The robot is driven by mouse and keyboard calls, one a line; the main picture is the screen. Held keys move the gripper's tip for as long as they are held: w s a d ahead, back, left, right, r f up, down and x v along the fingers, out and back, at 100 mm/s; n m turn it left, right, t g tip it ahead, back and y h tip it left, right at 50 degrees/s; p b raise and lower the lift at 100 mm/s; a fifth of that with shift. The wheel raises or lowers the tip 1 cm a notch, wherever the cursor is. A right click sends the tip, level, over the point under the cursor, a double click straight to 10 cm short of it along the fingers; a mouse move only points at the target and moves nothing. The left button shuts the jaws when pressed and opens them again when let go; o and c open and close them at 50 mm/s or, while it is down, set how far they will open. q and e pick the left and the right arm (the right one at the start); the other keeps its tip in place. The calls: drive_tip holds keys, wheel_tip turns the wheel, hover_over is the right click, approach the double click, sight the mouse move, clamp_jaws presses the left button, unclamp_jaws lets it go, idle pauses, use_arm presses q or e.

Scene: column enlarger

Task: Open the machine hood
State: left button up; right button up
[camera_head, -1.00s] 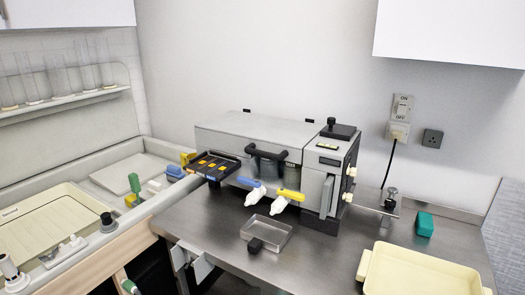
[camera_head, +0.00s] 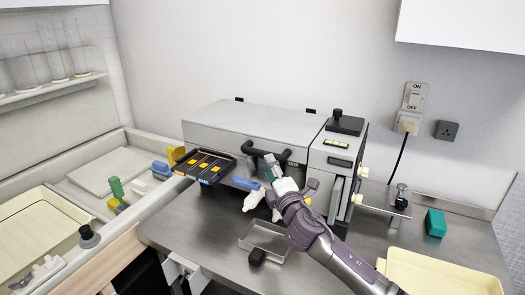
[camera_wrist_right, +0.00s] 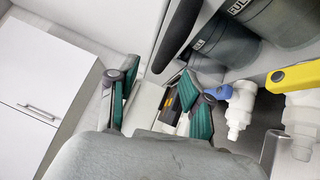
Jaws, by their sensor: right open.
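The machine (camera_head: 262,142) is a grey box on the steel bench, and its hood (camera_head: 225,120) lies closed. A black bar handle (camera_head: 256,152) is on the hood's front edge. My right gripper (camera_head: 275,172) is just in front of the handle, near its right half, and hides part of the machine's front. In the right wrist view my right gripper (camera_wrist_right: 158,92) is open with nothing held. My left gripper is not in view.
A black panel with orange keys (camera_head: 205,166) juts out left of the handle. A clear tray (camera_head: 262,238) stands on the bench in front. A cream tray (camera_head: 440,272) and green block (camera_head: 436,222) are at the right.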

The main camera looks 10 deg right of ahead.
sight(262, 154)
drive_tip(key=w, duration=0.7)
drive_tip(key=shift+w+a+r, duration=0.1)
drive_tip(key=shift+a, duration=0.3)
drive_tip(key=shift+w, duration=0.25)
drive_tip(key=shift+w+a+r, duration=0.1)
drive_tip(key=shift+w, duration=0.25)
drive_tip(key=shift+c, duration=0.3)
drive_tip(key=c, duration=0.8)
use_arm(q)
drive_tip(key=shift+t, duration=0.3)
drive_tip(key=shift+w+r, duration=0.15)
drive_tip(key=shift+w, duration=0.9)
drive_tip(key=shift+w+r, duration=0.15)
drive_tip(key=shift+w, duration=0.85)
use_arm(e)
clamp_jaws()
